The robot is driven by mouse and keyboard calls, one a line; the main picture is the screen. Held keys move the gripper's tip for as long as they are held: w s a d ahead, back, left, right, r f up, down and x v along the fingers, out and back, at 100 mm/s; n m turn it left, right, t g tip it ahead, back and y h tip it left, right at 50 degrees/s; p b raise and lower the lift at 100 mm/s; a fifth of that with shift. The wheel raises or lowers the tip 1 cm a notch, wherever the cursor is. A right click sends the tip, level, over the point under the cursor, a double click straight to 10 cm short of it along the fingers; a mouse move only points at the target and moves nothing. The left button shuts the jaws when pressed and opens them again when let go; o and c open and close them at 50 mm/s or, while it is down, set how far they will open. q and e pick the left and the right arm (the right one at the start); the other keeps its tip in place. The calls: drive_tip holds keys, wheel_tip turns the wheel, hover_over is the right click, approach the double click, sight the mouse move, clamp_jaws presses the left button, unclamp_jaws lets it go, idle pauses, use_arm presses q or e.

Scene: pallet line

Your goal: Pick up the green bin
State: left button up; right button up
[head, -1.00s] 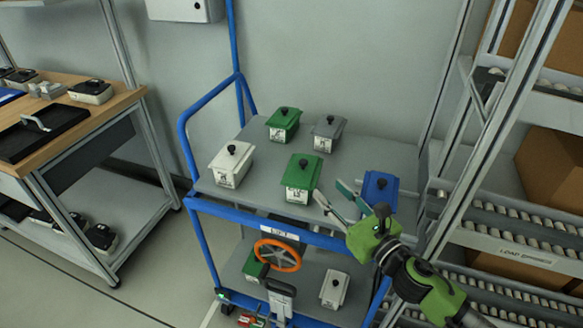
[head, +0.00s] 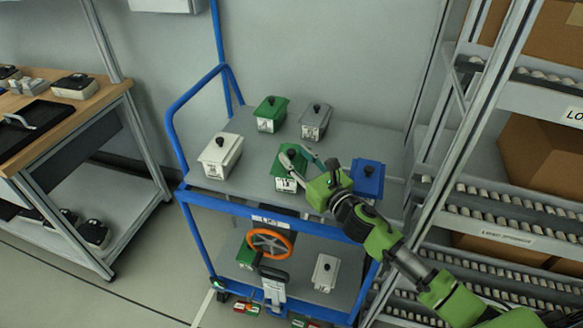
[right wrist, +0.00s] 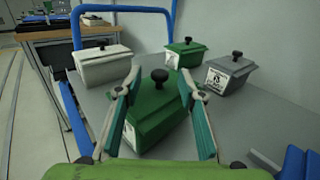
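A green bin with a green lid, black knob and white label (head: 288,170) stands near the front middle of the cart's top shelf. It also shows in the right wrist view (right wrist: 155,115). My right gripper (head: 302,158) is over this bin in the head view and partly hides it. In the right wrist view the open fingers (right wrist: 158,82) appear on either side of the lid and knob; I cannot tell whether they touch it. A second green bin (head: 271,115) stands at the back of the shelf, and a third (head: 245,257) is on the lower shelf. My left gripper is not in view.
On the cart's top shelf (head: 345,140) are a white bin (head: 220,156), a grey bin (head: 316,121) and a blue bin (head: 368,178) close to my right arm. A roller rack (head: 480,205) stands right, a workbench (head: 60,122) left. An orange wheel (head: 269,243) is below the shelf.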

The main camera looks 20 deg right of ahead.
drive_tip(key=shift+x, duration=1.35)
clamp_jaws()
